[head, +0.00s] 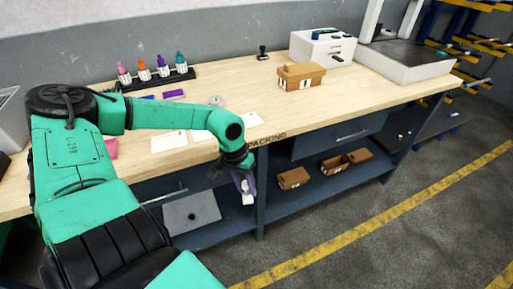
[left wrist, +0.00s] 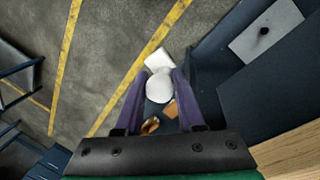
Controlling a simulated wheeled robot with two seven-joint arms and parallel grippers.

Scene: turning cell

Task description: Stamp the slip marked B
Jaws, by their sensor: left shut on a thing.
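My left gripper (head: 243,186) hangs in front of the bench edge, past the front of the worktop. Its purple fingers are shut on a white object (head: 248,196); in the left wrist view this white object (left wrist: 160,87) looks rounded, with a squarish pale part beyond it, and I cannot tell what it is. Pale paper slips (head: 169,142) lie near the front of the worktop, partly behind my arm; no letter on them is readable. A small black hand stamp (head: 262,52) stands upright at the back of the bench. My right gripper is not in view.
A rack (head: 155,78) of coloured bottles stands at the back left, with a purple block (head: 174,93) and grey disc (head: 217,100) in front. Brown boxes (head: 293,178) sit on the lower shelf.

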